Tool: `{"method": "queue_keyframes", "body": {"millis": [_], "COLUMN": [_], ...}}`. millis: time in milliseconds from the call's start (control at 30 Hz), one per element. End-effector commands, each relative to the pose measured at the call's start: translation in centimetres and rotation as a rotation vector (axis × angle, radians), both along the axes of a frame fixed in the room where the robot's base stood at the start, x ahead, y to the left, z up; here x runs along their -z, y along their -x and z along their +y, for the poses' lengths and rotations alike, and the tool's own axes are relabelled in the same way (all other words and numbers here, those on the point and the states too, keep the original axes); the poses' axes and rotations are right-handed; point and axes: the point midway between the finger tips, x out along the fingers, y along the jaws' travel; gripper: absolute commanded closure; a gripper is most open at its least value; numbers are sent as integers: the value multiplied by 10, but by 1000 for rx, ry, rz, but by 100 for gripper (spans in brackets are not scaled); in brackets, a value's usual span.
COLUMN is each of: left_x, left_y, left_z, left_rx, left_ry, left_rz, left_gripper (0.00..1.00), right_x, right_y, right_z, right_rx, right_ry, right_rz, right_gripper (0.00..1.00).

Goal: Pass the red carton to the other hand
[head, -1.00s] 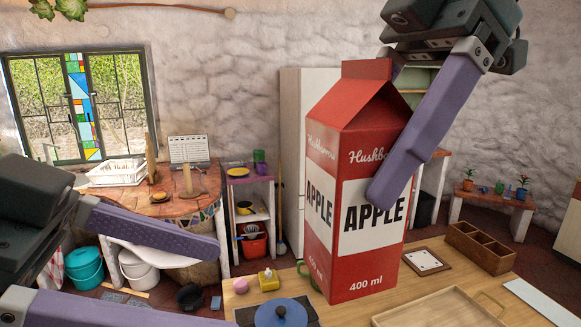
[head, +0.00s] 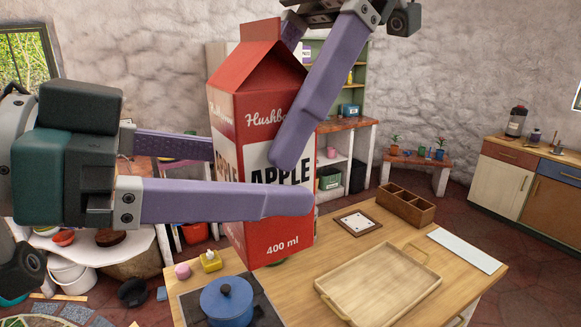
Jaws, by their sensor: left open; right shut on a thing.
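The red carton (head: 277,243) with a white APPLE label is upright in the middle of the head view, held up above the wooden counter. My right gripper (head: 283,150) comes down from above and is shut on the carton's upper part, one finger across its front and the other mostly hidden behind. My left gripper (head: 255,180) comes in from the left, open, with one finger in front of the carton's lower half and the other passing behind it. I cannot tell whether the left fingers touch the carton.
The wooden counter (head: 420,240) below holds a blue pot (head: 227,301), a wooden tray (head: 375,312), a divided wooden box (head: 405,204), a framed tile (head: 357,222), a white board (head: 466,250), a yellow sponge holder (head: 210,261) and a pink item (head: 183,271). The air right of the carton is clear.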

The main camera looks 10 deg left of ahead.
Motion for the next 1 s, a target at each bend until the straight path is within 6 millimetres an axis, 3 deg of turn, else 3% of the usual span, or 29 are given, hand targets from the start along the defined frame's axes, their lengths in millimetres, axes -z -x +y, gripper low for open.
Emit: {"method": "queue_keyframes", "body": {"millis": [200,467,1000], "left_x": [4,5,5], "left_y": [-9,-9,-9], "left_z": [-13,-14,-14], "left_rx": [2,2,2], "left_ry": [-1,-2,-2], "left_rz": [-1,-1,-1], "left_gripper": [0,0,58], "right_x": [-1,-1,-1], "right_y": [0,0,0], "right_z": [0,0,0], "right_rx": [-1,-1,-2], "right_ry": [-2,-2,-1], "right_rz": [-1,-1,0], "right_gripper": [100,100,100]}}
